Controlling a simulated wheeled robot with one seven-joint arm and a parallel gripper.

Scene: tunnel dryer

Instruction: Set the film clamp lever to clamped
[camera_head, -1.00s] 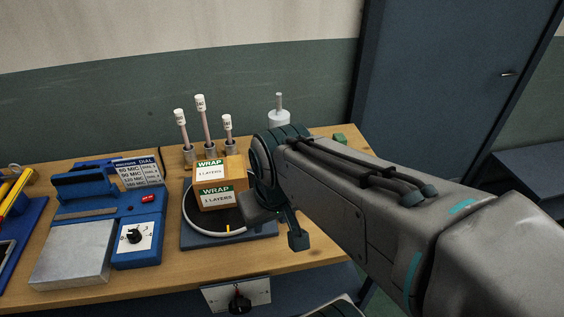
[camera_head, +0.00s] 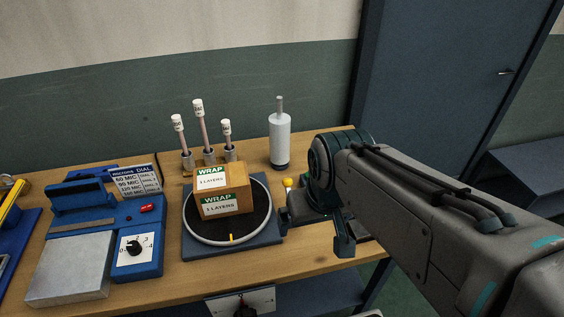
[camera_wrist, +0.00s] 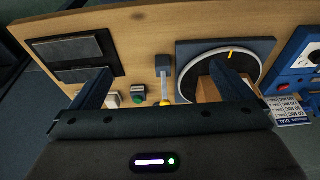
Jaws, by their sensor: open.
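The film clamp lever shows in the wrist view as a pale bar (camera_wrist: 166,82) running from a dark block to a yellow knob (camera_wrist: 163,103). In the head view only its yellow knob (camera_head: 287,183) shows clearly, just right of the turntable; my gripper and arm hide much around it. My gripper (camera_head: 326,222) is over the right part of the bench. In the wrist view my gripper (camera_wrist: 165,78) is open, with the lever between its spread fingers in the picture. I see no contact with the lever, and its set position is hard to tell.
A turntable (camera_head: 257,238) bears stacked WRAP boxes (camera_head: 226,203) left of my gripper. A white film roll (camera_head: 280,138) stands behind. A green button (camera_wrist: 138,98) and two dark plates (camera_wrist: 83,47) lie near the lever. A blue gauge (camera_head: 142,265) stands at left.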

